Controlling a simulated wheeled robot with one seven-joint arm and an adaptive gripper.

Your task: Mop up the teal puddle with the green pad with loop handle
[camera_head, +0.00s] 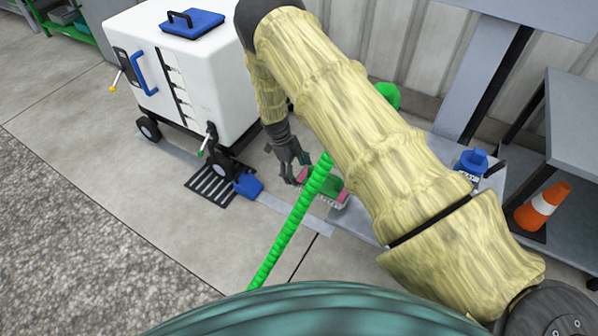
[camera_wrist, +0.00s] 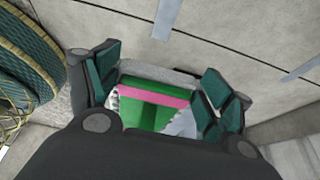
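My gripper (camera_head: 297,172) is open in the head view, low over the floor right of the white cart. A green block with pink bands (camera_head: 328,186) and a pale, bristle-like underside lies just beyond its fingers, partly hidden by a green hose. In the wrist view this green and pink block (camera_wrist: 150,115) shows between the spread fingers of my gripper (camera_wrist: 160,100). I cannot tell whether the fingers touch it, and no loop handle can be made out on it. A blue pad with a dark loop handle (camera_head: 192,23) lies on the cart's top. I see no teal puddle.
The green ribbed hose (camera_head: 290,222) crosses in front of the block. The white wheeled cart (camera_head: 213,68) stands left of my gripper, by a dark floor grate (camera_head: 209,186) and a blue piece (camera_head: 247,185). Open floor lies at left.

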